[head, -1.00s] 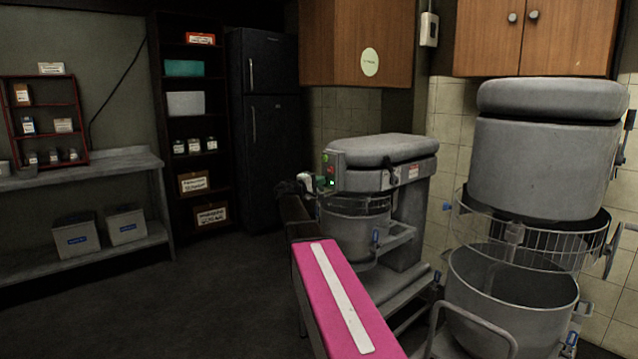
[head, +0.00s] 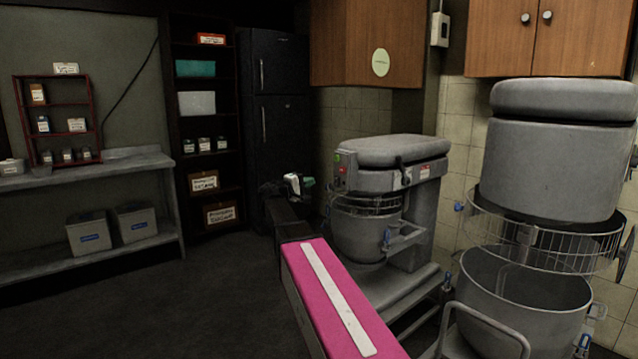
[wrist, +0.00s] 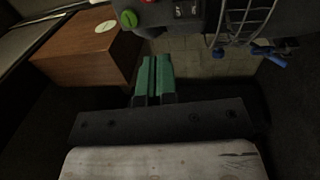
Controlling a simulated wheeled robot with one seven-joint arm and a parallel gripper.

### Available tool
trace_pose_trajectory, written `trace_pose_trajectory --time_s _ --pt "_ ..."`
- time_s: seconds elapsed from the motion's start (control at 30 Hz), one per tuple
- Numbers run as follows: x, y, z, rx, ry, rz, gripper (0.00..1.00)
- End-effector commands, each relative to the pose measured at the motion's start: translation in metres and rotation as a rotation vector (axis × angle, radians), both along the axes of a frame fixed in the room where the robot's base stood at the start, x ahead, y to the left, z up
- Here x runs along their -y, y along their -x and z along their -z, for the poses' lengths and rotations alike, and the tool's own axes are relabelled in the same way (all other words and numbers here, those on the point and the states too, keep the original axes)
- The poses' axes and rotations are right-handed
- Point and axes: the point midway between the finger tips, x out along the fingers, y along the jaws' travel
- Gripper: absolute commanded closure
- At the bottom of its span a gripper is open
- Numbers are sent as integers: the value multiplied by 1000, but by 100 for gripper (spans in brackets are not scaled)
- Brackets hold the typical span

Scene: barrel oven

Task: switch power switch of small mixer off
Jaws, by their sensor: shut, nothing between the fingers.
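The small mixer (head: 415,178) is the grey machine with a bowl in the middle right of the head view. Its control panel (head: 341,171) has a small green spot and a red spot on the front left face. The wrist view shows a round green knob (wrist: 129,18) and dark switches (wrist: 186,10) with white marks at the top edge. My gripper (head: 309,183) is left of the panel, apart from it. In the wrist view its green fingers (wrist: 153,77) are together with nothing between them. The power switch's exact position is too small to tell.
A large mixer (head: 560,150) with a wire guard and bowl stands at the right. A wooden cabinet (head: 365,42) hangs above the small mixer. A dark fridge (head: 275,120) and shelves stand behind. The floor (head: 150,310) at the left is clear.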

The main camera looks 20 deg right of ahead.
Motion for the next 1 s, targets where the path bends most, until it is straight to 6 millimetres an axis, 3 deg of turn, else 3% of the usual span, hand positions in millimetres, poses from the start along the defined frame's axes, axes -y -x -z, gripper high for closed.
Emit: trace_pose_trajectory --time_s 0.2,0.67,0.77,0.87,1.0 --pt "-20 7 -2 0 0 0 100" --pt "-21 10 2 -4 -10 0 100" --pt "-19 17 21 -18 -61 -3 100" --pt "-16 31 59 -45 -164 -4 100" --pt "-16 61 132 -98 -375 0 100"
